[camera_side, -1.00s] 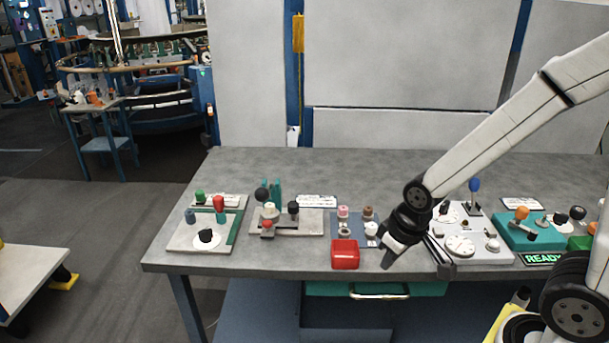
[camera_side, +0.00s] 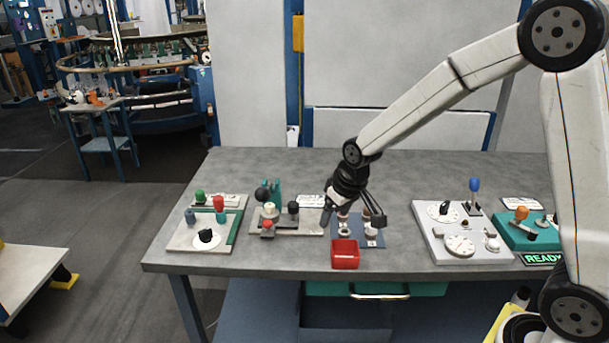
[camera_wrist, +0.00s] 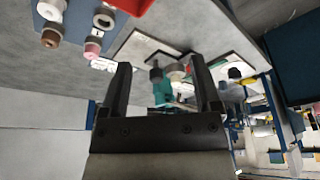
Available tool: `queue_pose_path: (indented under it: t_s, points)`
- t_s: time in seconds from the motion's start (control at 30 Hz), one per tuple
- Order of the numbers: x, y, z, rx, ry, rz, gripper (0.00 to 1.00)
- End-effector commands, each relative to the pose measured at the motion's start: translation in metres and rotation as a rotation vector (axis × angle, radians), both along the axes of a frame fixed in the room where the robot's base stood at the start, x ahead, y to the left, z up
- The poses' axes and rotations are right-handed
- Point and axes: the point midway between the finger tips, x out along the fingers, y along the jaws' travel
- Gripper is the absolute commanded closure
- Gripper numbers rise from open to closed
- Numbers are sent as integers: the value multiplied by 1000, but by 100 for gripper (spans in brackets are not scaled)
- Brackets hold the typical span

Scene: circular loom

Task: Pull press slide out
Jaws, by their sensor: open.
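The press station (camera_side: 268,222) is a beige base on the bench, left of centre. It carries a teal press frame (camera_side: 276,187), a black ball (camera_side: 262,194), a black knob (camera_side: 293,207) and a red knob (camera_side: 267,225). I cannot tell which part is the slide. My gripper (camera_side: 352,217) is open and empty, right of the press station and above the spool mat. In the wrist view the teal press (camera_wrist: 161,92) shows between the two open fingers (camera_wrist: 161,72), beyond them and partly hidden by the gripper body.
The blue mat (camera_side: 372,236) with several spools and a red bin (camera_side: 345,254) lie below and in front of my gripper. A lever panel (camera_side: 190,235) stands at the left, a dial panel (camera_side: 440,243) and teal box (camera_side: 515,232) at the right. The bench's back strip is clear.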

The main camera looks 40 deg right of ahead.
Motion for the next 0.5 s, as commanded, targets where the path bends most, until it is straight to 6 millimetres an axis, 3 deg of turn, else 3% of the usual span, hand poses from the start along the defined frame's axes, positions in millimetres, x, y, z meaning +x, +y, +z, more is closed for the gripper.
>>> queue_pose_path:
  t_s: [0.1, 0.3, 0.5]
  points:
    - [36, -5, 0, 0, -18, 0, 19]
    - [89, -15, -1, 0, -48, -1, 19]
    - [126, -23, -3, -1, -73, 1, 19]
